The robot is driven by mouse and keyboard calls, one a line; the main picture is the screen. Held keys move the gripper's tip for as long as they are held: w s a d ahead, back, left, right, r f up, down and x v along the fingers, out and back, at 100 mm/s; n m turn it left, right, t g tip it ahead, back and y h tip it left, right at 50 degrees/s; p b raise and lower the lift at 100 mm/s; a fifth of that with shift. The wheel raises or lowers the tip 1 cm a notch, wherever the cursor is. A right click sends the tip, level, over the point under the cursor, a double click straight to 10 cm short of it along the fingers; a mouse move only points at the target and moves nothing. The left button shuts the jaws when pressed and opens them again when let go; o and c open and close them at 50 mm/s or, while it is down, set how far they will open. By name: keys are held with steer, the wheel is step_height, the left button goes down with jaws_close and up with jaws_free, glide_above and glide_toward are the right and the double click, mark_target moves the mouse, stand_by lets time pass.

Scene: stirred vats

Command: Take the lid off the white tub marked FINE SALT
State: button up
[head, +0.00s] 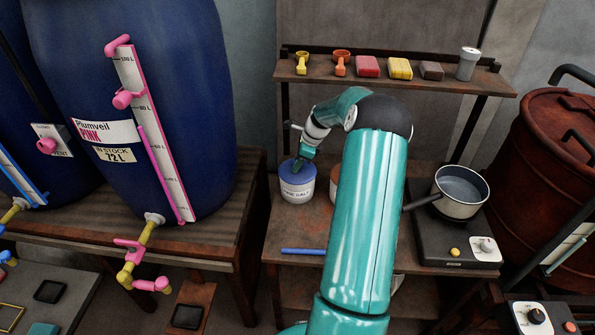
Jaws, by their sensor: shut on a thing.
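The white tub marked FINE SALT (298,194) stands upright on the wooden bench, left of my arm. Its blue lid (290,174) sits on top of the tub; I see no clear gap between them. My gripper (299,166) reaches down onto the lid from above and is shut on it. The fingertips are small here, and the part of the lid they hold is mostly hidden by them.
Another container (334,184) is mostly hidden behind my arm. A pot (461,207) stands on a hotplate (431,240) to the right. A blue rod (303,252) lies on the front of the bench. A shelf (435,86) with scoops and blocks is above. A blue barrel (205,100) stands left.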

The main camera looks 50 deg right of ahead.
steer(key=shift+r, duration=0.45)
step_height(320, 180, up, 2)
steer(key=shift+r, duration=0.2)
steer(key=s+a+r, duration=0.3)
steer(key=s+r, duration=0.1)
steer(key=s, duration=0.2)
steer(key=s+a+r, duration=0.3)
steer(key=s+r, duration=0.2)
steer(key=s, duration=0.1)
steer(key=shift+s+a+r, duration=0.25)
steer(key=shift+s, duration=0.05)
steer(key=shift+s+f, duration=0.1)
